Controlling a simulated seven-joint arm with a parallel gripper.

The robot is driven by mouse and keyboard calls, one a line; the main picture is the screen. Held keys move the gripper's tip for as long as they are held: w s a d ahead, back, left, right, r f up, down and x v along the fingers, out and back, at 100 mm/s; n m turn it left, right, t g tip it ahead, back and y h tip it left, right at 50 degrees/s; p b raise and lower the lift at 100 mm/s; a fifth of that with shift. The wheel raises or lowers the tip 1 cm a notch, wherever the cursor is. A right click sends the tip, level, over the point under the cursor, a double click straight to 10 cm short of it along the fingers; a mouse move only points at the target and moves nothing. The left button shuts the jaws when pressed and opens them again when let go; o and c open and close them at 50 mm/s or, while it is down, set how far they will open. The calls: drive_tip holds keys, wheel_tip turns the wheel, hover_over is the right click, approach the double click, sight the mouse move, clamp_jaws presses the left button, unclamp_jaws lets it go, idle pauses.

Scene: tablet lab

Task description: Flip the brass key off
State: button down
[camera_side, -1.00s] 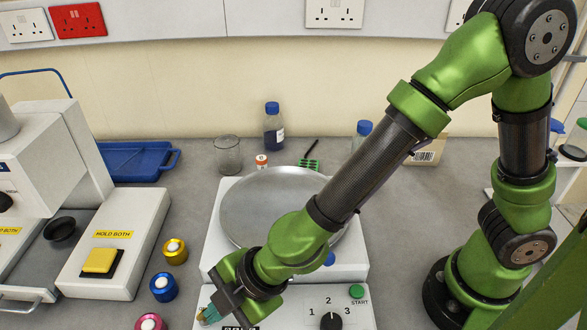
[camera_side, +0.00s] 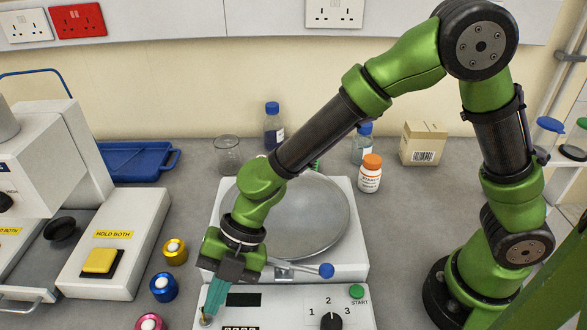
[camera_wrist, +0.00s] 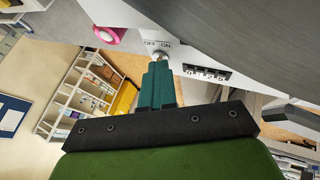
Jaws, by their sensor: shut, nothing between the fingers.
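The brass key is mostly hidden behind my fingertips; a small brassy bit of it (camera_side: 206,321) shows at the bottom edge of the side view. In the wrist view a metallic part of the key switch (camera_wrist: 162,56) shows just beyond the fingertips, below the printed OFF and ON labels. I cannot tell which label the key points to. My gripper (camera_side: 210,312), with teal fingers, is shut and empty. It points down at the front left corner of the white control box (camera_side: 270,317). In the wrist view the fingertips (camera_wrist: 158,66) look close to or touching the switch.
A dial numbered 1 to 3 (camera_side: 331,320), a green START button (camera_side: 357,291) and a blue-knobbed lever (camera_side: 326,270) lie to the right. A round metal plate (camera_side: 320,215) is behind. Left stand blue (camera_side: 163,287), gold (camera_side: 175,252) and pink (camera_side: 150,323) knobs.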

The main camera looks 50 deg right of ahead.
drive_tip(key=n+g, duration=0.1)
drive_tip(key=w+a+n+g, duration=0.1)
drive_tip(key=n, duration=0.1)
drive_tip(key=shift+w+n, duration=0.1)
drive_tip(key=shift+n, duration=0.2)
drive_tip(key=shift+r, duration=0.1)
drive_tip(key=shift+s+a, duration=0.1)
drive_tip(key=shift+s, duration=0.15)
drive_tip(key=shift+s+a, duration=0.45)
drive_tip(key=shift+a, duration=0.15)
drive_tip(key=w+v, duration=0.1)
drive_tip(key=v, duration=1.7)
drive_tip(key=shift+d+f+h, duration=0.3)
drive_tip(key=shift+d, duration=0.15)
